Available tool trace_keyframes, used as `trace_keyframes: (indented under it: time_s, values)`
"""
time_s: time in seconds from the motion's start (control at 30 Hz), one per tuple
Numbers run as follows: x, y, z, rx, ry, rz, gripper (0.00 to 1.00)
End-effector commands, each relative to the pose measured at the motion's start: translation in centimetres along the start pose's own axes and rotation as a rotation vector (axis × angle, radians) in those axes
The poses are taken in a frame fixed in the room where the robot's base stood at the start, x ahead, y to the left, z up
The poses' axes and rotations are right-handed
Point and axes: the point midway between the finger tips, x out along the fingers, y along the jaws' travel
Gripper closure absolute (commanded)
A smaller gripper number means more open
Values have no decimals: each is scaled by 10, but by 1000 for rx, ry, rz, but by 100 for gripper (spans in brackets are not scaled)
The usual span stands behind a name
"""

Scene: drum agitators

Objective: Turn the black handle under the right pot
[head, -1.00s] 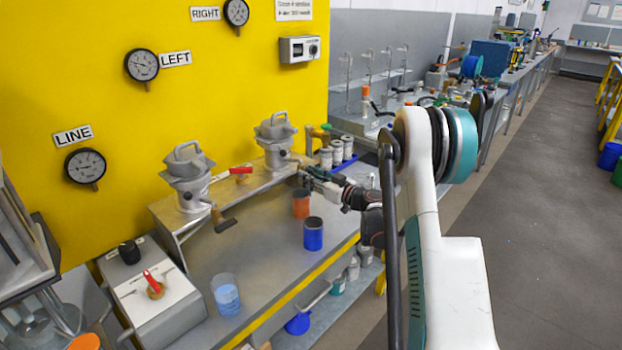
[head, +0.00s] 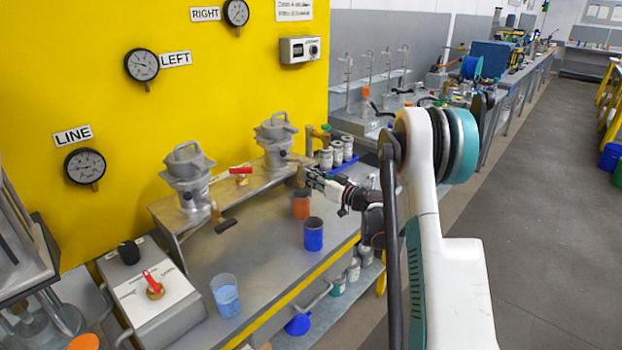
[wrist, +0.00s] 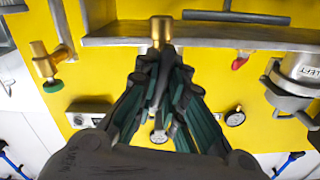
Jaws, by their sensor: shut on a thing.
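The right pot (head: 275,146) is a grey metal vessel with a lid handle, upright on the metal shelf against the yellow wall. Below it, a brass valve fitting (wrist: 161,30) sits at the shelf edge in the wrist view. My gripper (head: 306,174) is at this fitting, just below and right of the pot. In the wrist view my gripper (wrist: 163,62) is closed around the black handle, which the fingers largely hide. The handle's exact angle cannot be told. The left pot (head: 188,180) stands on the same shelf, with its own black handle (head: 226,226) clear of my gripper.
An orange cup (head: 301,205), a blue cup (head: 313,235) and a beaker of blue liquid (head: 226,296) stand on the bench below. A red lever (head: 240,170) lies between the pots. Several grey cans (head: 337,152) stand right of the right pot.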

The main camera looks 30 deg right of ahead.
Motion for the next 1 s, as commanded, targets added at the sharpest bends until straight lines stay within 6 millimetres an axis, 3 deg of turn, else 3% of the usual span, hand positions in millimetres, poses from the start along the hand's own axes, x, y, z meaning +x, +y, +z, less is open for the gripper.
trace_keyframes:
  time_s: [1.0]
  values:
    - [0,6,4,959,0,1,100]
